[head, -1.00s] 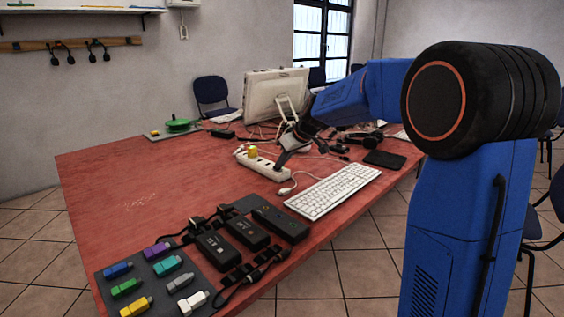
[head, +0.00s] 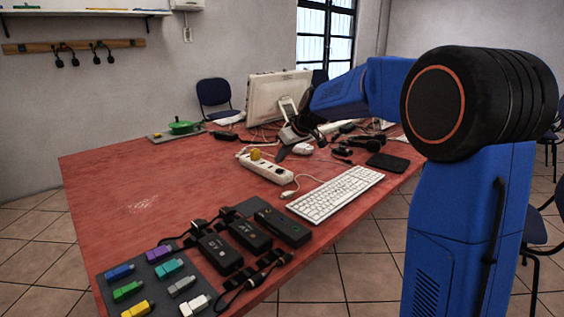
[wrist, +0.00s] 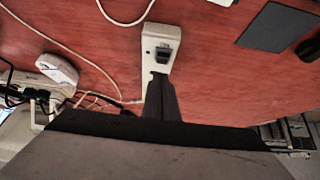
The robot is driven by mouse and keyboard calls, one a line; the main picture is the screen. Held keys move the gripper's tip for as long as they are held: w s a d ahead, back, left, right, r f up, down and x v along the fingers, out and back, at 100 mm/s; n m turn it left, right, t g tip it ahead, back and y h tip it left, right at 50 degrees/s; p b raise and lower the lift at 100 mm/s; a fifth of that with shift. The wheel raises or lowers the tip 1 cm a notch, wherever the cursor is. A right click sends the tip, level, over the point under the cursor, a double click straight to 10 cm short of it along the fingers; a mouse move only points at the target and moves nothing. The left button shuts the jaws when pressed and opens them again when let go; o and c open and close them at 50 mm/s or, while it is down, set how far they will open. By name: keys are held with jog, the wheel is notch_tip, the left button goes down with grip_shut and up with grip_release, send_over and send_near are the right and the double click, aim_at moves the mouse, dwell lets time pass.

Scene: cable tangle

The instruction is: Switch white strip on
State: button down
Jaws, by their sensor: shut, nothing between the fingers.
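The white strip (head: 267,168) lies on the red table in the head view, with a yellow plug (head: 255,154) at its far end. In the wrist view one end of the strip (wrist: 151,34) shows, with a dark switch-like part (wrist: 163,54) on it. My gripper (wrist: 159,78) is shut and empty, its fingertips just below that dark part in the picture. The fingers cover some of the strip; I cannot tell whether they touch it. In the head view my gripper (head: 281,155) is just behind and right of the strip.
A white keyboard (head: 335,193) lies front right of the strip, and a white mouse (head: 302,148) behind it. A monitor (head: 277,98) stands at the back. Loose cables lie around; the table's left side is clear.

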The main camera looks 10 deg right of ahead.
aim_at(282, 171)
notch_tip(282, 171, up, 3)
jog(key=shift+s+d+r, duration=0.1)
jog(key=shift+d, duration=0.05)
jog(key=v, duration=0.8)
jog(key=shift+s+r, duration=0.25)
